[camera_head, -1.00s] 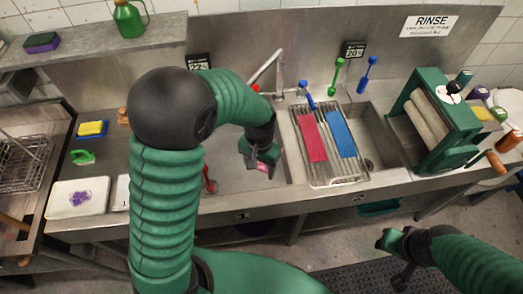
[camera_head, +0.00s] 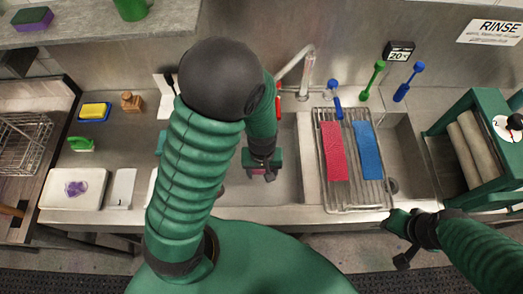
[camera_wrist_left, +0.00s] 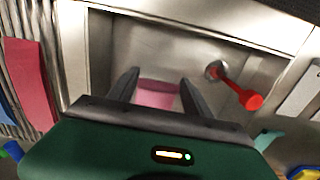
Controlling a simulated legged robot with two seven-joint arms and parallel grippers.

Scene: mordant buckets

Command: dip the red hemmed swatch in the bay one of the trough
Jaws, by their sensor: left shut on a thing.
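My left gripper (camera_head: 261,174) points down over the left basin (camera_head: 287,190) of the steel trough. In the left wrist view its fingers (camera_wrist_left: 158,84) are shut on a pinkish-red swatch (camera_wrist_left: 158,94), which hangs between them above the basin floor. In the head view this swatch is mostly hidden by the gripper. Another red swatch (camera_head: 334,152) lies flat on the wire rack, beside a blue swatch (camera_head: 368,150). Hems are too small to make out. My right gripper (camera_head: 397,240) is at the lower right, in front of the counter, with its jaws unclear.
The wire rack (camera_head: 358,202) spans the right basin. A red-handled tool (camera_wrist_left: 248,99) reaches into the left basin. Blue and green brushes (camera_head: 374,80) stand behind the rack. A green roller press (camera_head: 480,150) is at right. A white tray (camera_head: 48,200) lies at left.

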